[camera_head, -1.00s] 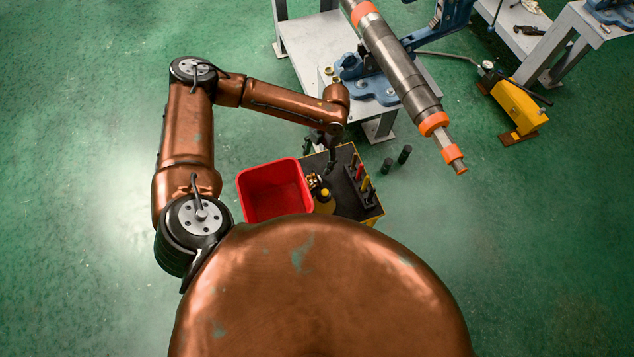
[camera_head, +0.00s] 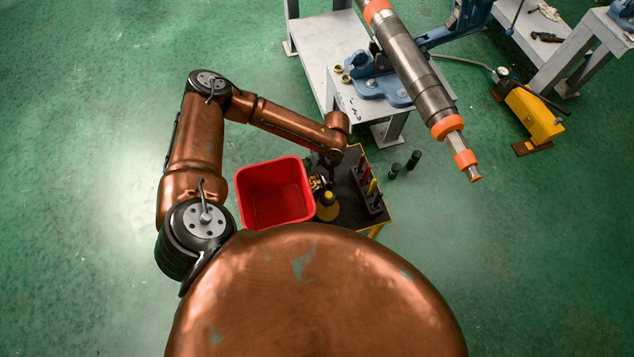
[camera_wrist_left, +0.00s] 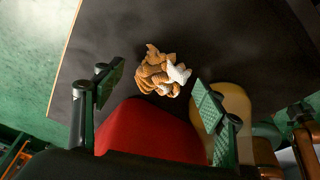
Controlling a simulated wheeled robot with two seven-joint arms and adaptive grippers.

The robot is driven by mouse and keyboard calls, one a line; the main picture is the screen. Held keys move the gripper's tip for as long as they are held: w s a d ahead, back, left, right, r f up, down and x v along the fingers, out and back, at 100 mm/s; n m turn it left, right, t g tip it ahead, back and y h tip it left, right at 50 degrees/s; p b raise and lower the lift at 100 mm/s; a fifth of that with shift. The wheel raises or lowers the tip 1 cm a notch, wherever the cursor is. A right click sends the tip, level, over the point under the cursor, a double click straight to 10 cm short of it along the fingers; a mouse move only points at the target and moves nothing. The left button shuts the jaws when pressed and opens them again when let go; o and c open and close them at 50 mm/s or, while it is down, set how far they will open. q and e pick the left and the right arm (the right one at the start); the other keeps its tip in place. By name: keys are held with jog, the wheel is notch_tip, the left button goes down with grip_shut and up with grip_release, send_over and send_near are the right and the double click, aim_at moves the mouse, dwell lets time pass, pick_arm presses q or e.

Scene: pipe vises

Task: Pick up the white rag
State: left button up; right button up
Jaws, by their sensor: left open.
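A small crumpled bundle, tan with a white part, lies on the dark cart top in the left wrist view (camera_wrist_left: 163,72); it looks like cloth or gloves. A pale, rag-like thing (camera_head: 548,12) lies on the far bench at the upper right. I cannot tell which is the white rag.
A red bin (camera_head: 273,195) stands left of the bundle and a yellow bottle (camera_head: 327,207) is close by it. A rack of tools (camera_head: 369,184) stands on the cart's right side. A long grey pipe (camera_head: 420,75) with orange bands overhangs the vise bench (camera_head: 345,97).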

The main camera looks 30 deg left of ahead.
pick_arm(q)
jog(key=shift+f, duration=0.3)
jog(key=shift+c, duration=0.6)
jog(key=c, duration=0.7)
jog(key=shift+o, duration=0.2)
jog(key=shift+r, duration=0.1)
